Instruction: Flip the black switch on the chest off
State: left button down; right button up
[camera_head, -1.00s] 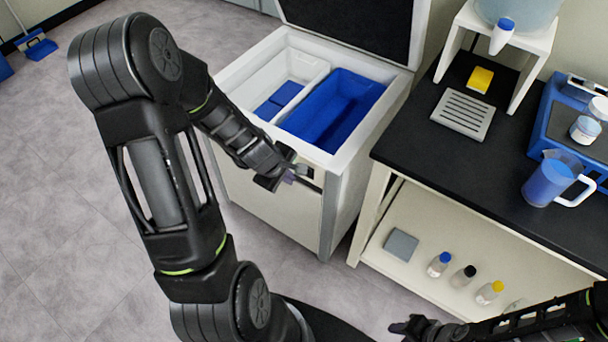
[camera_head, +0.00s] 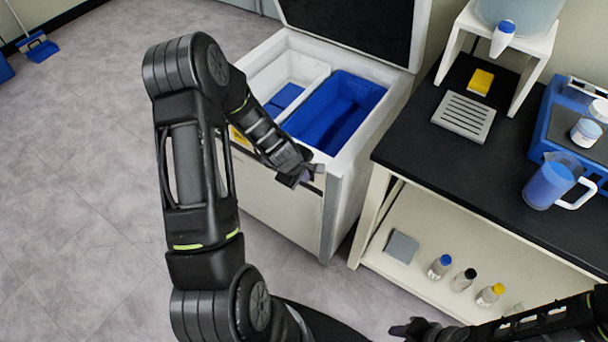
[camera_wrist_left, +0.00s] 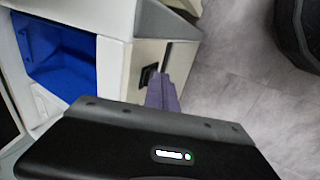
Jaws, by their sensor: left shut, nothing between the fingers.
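The white chest (camera_head: 280,205) stands with its lid raised, a blue bin (camera_head: 335,112) inside it. My left gripper (camera_head: 308,178) is shut and empty, near the upper right of the chest's front face. In the left wrist view the black switch (camera_wrist_left: 148,75) sits on the chest's pale face. The shut fingers (camera_wrist_left: 162,92) are just to the right of the switch there; I cannot tell whether they touch it. Which way the switch is flipped is too small to tell. My right gripper (camera_head: 410,329) is low, near the bottom edge; its fingers are unclear.
A black-topped bench (camera_head: 480,150) stands right of the chest, with a blue jug (camera_head: 547,185) and a white slotted rack (camera_head: 464,116). Several bottles (camera_head: 463,279) stand on its lower shelf.

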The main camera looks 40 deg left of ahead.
pick_arm(q)
jog(key=shift+w+r, duration=0.1)
jog(key=shift+w, duration=0.25)
jog(key=shift+r, duration=0.2)
jog(key=shift+r+p, duration=0.65)
jog(key=shift+p, duration=0.1)
jog(key=shift+s, duration=0.1)
